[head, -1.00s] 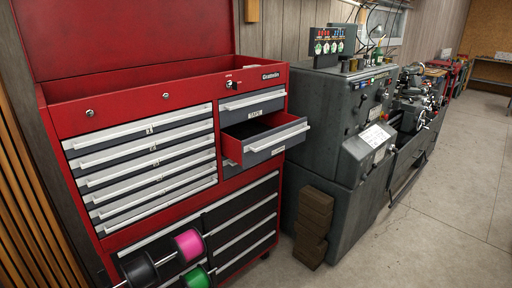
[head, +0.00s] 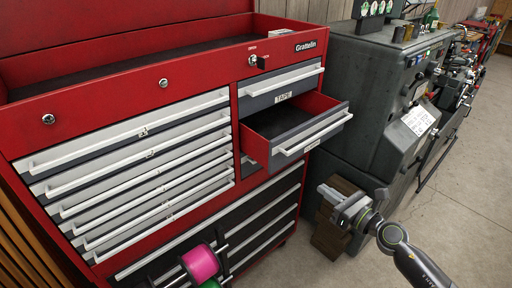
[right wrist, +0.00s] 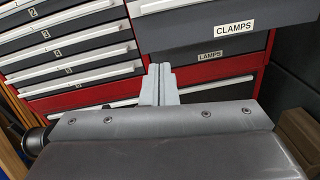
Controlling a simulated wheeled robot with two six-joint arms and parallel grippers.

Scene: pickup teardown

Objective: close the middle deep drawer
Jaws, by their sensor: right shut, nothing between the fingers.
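The middle deep drawer (head: 312,136) stands pulled out of the right column of the red tool chest (head: 214,70), below the drawer labelled TAPE (head: 282,88). Its inside looks dark and empty. In the right wrist view its grey front, labelled CLAMPS (right wrist: 225,31), spans the upper right. My right gripper (head: 326,192) is shut and empty, below and in front of the drawer's front, apart from it. Its closed fingers (right wrist: 160,72) show pointing toward the chest, lower than the drawer. My left gripper is not in view.
A closed drawer labelled LAMPS (right wrist: 210,56) sits under the open one. A dark green machine (head: 375,80) stands right of the chest, with brown blocks (head: 330,230) at its foot. Pink (head: 201,262) and green spools stand in front. Floor at right is clear.

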